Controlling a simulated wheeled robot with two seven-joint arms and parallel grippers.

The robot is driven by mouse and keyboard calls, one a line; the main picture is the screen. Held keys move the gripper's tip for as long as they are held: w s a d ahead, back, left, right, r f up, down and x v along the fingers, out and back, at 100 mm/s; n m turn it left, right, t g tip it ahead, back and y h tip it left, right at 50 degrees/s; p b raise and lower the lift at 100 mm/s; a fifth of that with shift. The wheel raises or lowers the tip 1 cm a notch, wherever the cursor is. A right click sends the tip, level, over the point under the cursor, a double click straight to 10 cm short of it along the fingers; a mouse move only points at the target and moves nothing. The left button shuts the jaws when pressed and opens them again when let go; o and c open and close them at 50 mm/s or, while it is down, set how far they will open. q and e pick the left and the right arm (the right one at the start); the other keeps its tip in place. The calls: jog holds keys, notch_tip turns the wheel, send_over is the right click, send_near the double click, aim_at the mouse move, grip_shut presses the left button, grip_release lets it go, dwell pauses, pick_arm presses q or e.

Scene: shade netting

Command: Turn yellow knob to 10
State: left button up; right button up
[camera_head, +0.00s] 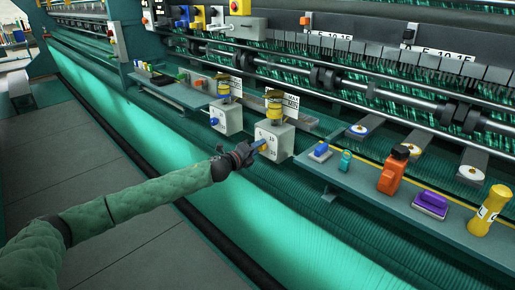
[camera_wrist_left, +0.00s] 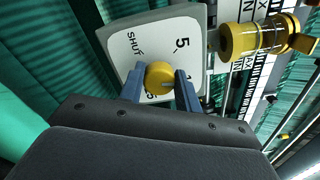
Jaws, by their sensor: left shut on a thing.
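The yellow knob (camera_head: 264,147) sits on the front of a pale grey box (camera_head: 280,140), the right one of two similar boxes. In the left wrist view the round yellow knob (camera_wrist_left: 159,76) is on a white dial plate (camera_wrist_left: 119,40). SHUT and 5 are readable there; other numbers are partly hidden by the fingers. My left gripper (camera_head: 257,145) reaches in from the left and is shut on the knob, its blue-grey fingers on either side (camera_wrist_left: 159,88). I cannot tell the knob's exact setting. My right gripper is not in view.
A box with a blue knob (camera_head: 225,118) stands left of it. Yellow cylindrical fittings (camera_head: 274,102) rise above the boxes. On the right ledge stand an orange tool (camera_head: 393,170), a purple block (camera_head: 430,204) and a yellow cylinder (camera_head: 488,211). Green netting (camera_head: 285,240) runs below.

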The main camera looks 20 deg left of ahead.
pick_arm(q)
jog(key=shift+d+f+m+p, duration=0.1)
jog(key=shift+m+p, duration=0.45)
jog(key=shift+m, duration=2.45)
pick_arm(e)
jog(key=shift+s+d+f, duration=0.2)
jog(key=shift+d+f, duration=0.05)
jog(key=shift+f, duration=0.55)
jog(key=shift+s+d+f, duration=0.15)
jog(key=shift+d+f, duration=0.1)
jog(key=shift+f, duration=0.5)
pick_arm(q)
jog(key=shift+s, duration=0.1)
jog(key=o, duration=1)
jog(key=shift+c, duration=0.2)
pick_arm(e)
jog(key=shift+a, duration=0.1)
